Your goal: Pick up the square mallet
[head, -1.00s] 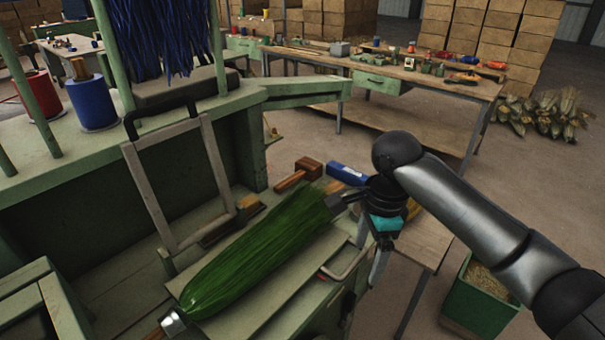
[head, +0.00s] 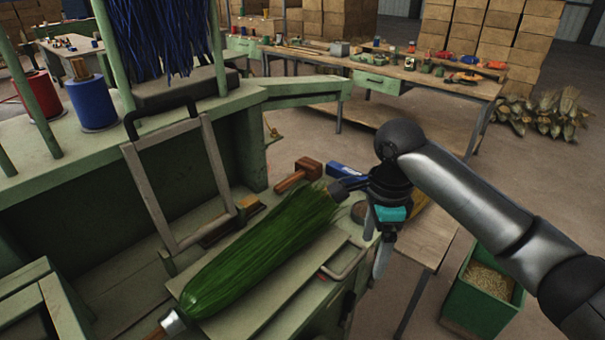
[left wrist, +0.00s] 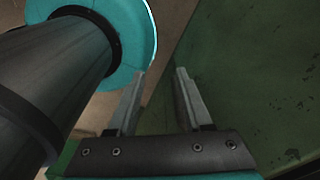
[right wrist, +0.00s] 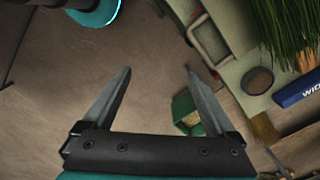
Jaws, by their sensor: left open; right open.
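The square mallet (head: 303,172) has a reddish-brown block head and a lighter wooden handle. It lies on the green bench, behind the green broom bundle (head: 262,252). My right gripper (head: 381,268) hangs fingers-down to the right of the mallet, apart from it, near the bench's right edge. In the right wrist view its fingers (right wrist: 159,80) are spread with nothing between them. My left gripper (left wrist: 160,85) shows only in the left wrist view, open and empty beside a green panel. I cannot make out the mallet in either wrist view.
A blue block (head: 345,171) lies right of the mallet, partly behind my right wrist. A metal frame (head: 178,180) stands to the mallet's left. A wire handle (head: 347,262) sits at the bench's right edge. A green bin (head: 483,300) stands on the floor.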

